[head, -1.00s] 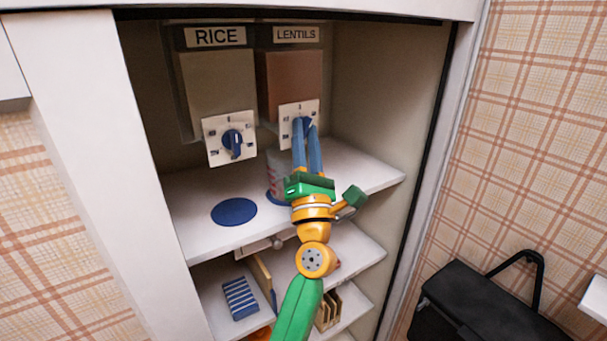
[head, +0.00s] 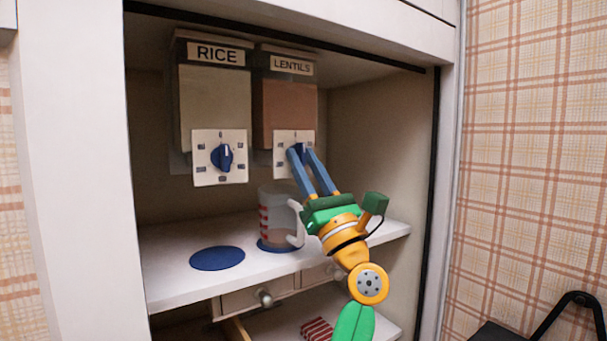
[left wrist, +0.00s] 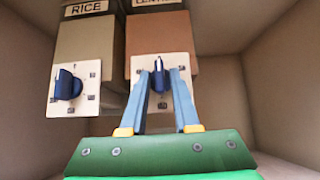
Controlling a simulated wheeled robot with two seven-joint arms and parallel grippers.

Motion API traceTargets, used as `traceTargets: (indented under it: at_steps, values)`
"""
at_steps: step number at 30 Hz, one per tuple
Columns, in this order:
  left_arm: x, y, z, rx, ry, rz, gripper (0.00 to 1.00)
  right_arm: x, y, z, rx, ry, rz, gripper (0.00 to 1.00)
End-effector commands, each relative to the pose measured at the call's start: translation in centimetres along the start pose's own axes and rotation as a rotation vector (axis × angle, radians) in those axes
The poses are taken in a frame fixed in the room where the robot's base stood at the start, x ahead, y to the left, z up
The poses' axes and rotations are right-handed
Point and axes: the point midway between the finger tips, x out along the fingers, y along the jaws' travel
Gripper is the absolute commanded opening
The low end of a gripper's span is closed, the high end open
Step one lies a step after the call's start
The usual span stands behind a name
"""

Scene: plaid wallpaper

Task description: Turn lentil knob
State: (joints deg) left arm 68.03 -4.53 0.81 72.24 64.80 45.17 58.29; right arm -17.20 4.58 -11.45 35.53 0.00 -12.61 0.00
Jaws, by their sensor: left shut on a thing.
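The lentil dispenser (head: 288,105), labelled LENTILS, hangs in the upper right of the cupboard; it also shows in the left wrist view (left wrist: 158,38). Its blue lentil knob (left wrist: 158,76) sits on a white dial plate (head: 282,142). My left gripper (head: 302,151) is shut on this knob, one blue finger on each side, which partly hides it in the head view. The wrist view shows the knob between the fingertips (left wrist: 161,74), roughly upright. A clear measuring cup (head: 277,205) with red marks stands below the dispenser. My right gripper is not in view.
The rice dispenser (head: 215,100) with its own blue knob (head: 221,157) hangs to the left. An empty blue disc (head: 217,258) lies on the white shelf (head: 175,285). The cupboard's right wall (head: 385,150) is close to my left gripper. A small drawer (head: 258,299) is below.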

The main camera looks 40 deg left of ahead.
Motion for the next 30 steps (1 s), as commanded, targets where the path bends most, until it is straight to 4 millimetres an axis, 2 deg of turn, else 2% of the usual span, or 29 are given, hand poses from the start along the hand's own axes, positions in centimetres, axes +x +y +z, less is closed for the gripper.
traceTargets:
  at_steps: [11,12,13,22,30]
  values:
    - [0.0,0.0,0.1,-0.004,0.000,0.003,0.00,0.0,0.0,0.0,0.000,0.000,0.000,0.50]
    - [0.0,0.0,0.1,-0.004,0.000,0.003,0.38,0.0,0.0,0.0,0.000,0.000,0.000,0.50]
    - [0.0,0.0,0.1,-0.004,0.000,0.003,0.44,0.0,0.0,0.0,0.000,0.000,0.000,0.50]
    - [-0.2,0.0,0.0,-0.003,0.000,0.002,0.44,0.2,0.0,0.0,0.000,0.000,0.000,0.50]
    - [-5.7,-0.1,-0.3,-0.005,0.001,0.000,0.44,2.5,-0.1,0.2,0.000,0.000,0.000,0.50]
